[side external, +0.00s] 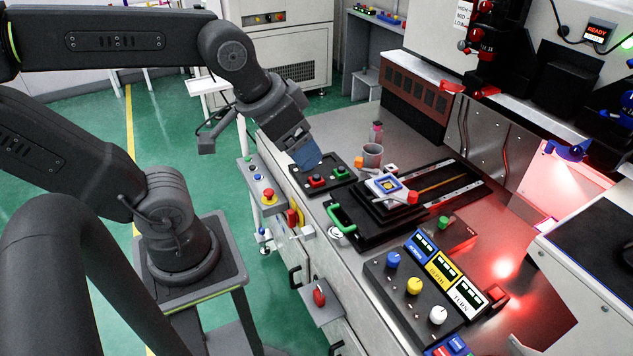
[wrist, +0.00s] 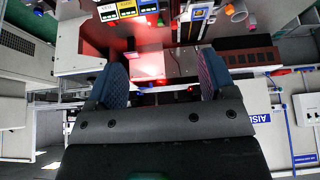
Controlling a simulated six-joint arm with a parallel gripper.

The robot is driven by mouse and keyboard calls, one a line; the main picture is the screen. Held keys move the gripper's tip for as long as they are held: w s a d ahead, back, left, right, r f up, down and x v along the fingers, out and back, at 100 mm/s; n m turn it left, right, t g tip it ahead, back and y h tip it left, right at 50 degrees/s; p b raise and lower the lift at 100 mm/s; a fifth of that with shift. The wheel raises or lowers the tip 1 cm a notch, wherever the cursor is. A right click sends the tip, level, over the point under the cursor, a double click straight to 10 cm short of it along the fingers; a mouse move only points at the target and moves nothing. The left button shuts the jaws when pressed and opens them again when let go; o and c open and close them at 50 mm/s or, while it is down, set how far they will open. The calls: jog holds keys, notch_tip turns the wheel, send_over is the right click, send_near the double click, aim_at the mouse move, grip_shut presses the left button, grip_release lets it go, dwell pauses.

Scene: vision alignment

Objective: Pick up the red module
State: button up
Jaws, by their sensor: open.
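A small red module (side external: 317,181) sits on a dark tray (side external: 324,190) near the bench's front edge in the side external view. A green piece (side external: 340,172) is beside it on the same tray. My gripper (side external: 308,158) is above and slightly left of the tray, pointing down and right, with its blue-grey fingers apart from the red module. The wrist view shows both fingers spread with nothing between them; my gripper (wrist: 162,76) is open there. I cannot pick out the red module for sure in the wrist view.
Right of the tray are a grey cup (side external: 372,155) and a black stage (side external: 432,185) carrying a white-and-blue square part (side external: 385,186). A green handle (side external: 341,224) stands at the stage's front. A control panel (side external: 405,295) with knobs lies nearer. A red lamp glow covers the right side.

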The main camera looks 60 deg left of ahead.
jog(key=w+a+f+n+g+y, duration=0.1)
jog(key=w+a+f+n+g, duration=0.1)
jog(key=w+a+n, duration=0.65)
jog(key=n+g, duration=0.4)
jog(key=n, duration=0.7)
send_over(316, 176)
jog(key=d, duration=0.1)
notch_tip(316, 176, down, 30)
jog(key=shift+f, duration=0.1)
jog(key=shift+a+f, duration=0.25)
jog(key=shift+f, duration=1.25)
jog(key=shift+a+f, duration=0.2)
jog(key=shift+f, duration=1.25)
jog(key=c, duration=1.1)
